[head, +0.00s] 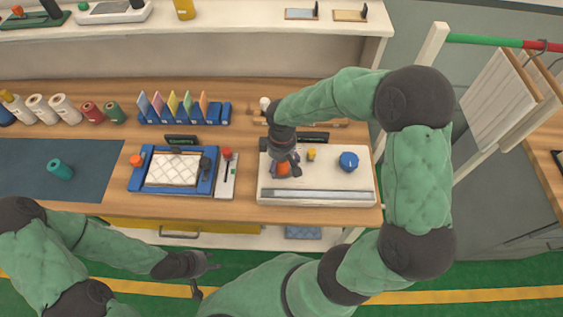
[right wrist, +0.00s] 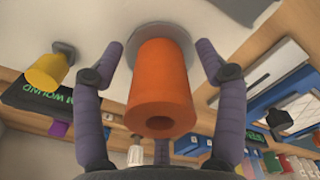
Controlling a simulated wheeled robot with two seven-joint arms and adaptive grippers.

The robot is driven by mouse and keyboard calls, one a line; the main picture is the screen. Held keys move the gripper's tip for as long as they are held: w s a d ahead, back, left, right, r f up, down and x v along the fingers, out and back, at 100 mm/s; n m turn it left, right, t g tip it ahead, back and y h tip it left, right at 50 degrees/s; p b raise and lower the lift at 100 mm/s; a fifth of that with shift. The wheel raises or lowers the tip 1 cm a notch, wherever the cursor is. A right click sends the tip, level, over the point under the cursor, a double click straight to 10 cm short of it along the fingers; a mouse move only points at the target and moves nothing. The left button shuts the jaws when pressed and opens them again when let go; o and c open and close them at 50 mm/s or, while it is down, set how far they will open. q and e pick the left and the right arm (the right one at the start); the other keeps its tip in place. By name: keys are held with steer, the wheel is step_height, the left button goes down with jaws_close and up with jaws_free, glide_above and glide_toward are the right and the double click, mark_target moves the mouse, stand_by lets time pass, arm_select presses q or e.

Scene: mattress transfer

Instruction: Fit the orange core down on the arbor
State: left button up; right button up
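The orange core (head: 283,170) stands at the left part of a white machine (head: 268,185). In the right wrist view the core (right wrist: 161,90) is a tapered-looking orange tube with a hole in its near end, its far end against a round grey disc (right wrist: 185,40). The arbor is hidden; I cannot tell how far the core sits on it. My right gripper (head: 285,163) is over the core, its fingers (right wrist: 160,48) open on both sides with gaps. My left gripper (head: 206,277) is open and empty in front of the table's edge.
A yellow piece (head: 311,154) and a blue knob (head: 348,161) stand on the machine, with a grey bar along its front. A blue tray (head: 134,182) holds a quilted white pad to the left. Spools (head: 63,108) and colored cards (head: 173,103) stand behind.

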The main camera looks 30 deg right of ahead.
steer(key=shift+r, duration=0.1)
step_height(320, 180, up, 12)
stand_by(0.6)
stand_by(0.5)
